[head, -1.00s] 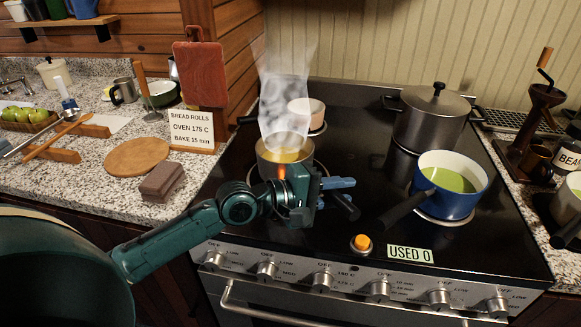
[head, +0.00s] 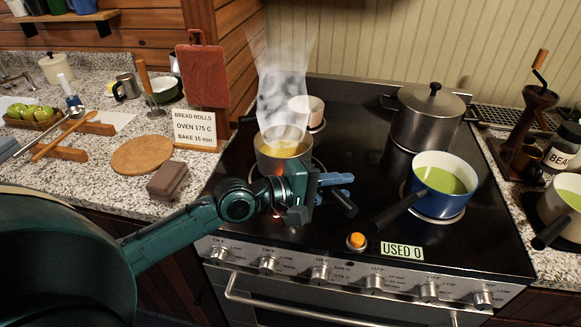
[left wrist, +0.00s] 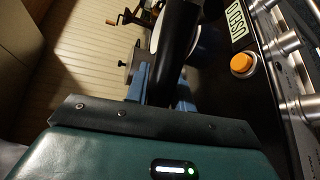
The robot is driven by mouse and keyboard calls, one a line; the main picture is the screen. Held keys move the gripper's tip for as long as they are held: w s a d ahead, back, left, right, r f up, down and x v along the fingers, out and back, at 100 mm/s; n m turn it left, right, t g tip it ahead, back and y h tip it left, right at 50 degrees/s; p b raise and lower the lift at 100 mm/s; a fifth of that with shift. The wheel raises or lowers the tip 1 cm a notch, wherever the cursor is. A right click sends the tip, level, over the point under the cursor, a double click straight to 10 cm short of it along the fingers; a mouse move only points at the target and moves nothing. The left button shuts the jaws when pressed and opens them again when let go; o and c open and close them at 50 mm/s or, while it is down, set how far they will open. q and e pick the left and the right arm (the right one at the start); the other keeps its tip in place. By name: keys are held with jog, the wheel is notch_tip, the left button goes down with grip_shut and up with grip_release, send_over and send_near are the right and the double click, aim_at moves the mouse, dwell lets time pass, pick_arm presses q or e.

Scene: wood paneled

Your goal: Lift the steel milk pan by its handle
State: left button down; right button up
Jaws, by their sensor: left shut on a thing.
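The steel milk pan (head: 270,160) is at the front left of the cooktop, over a glowing burner. It holds yellow contents, and steam rises from it. My left gripper (head: 335,180) is shut on the pan's black handle (head: 345,204), whose end sticks out past the blue fingers. In the left wrist view the dark handle (left wrist: 178,42) runs between the blue fingers. My arm partly hides the pan's lower side, so I cannot tell whether its base touches the burner. My right gripper is not in view.
A blue pan (head: 446,198) with green contents stands to the right, its black handle pointing toward the gripper side. A lidded steel pot (head: 428,122) and a small pale pot (head: 306,108) stand behind. A brown block (head: 167,181) lies on the left counter.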

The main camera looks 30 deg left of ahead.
aim_at(335, 198)
pick_arm(q)
jog(key=shift+s+d+r, duration=0.15)
jog(key=shift+s+r, duration=0.2)
jog(key=shift+s, duration=0.1)
jog(key=shift+s+d+r, duration=0.2)
jog(key=shift+s+r, duration=0.05)
jog(key=shift+s, duration=0.5)
jog(key=shift+s+d+r, duration=0.15)
jog(key=shift+s, duration=0.3)
jog(key=shift+s+d+r, duration=0.1)
jog(key=shift+s, duration=0.35)
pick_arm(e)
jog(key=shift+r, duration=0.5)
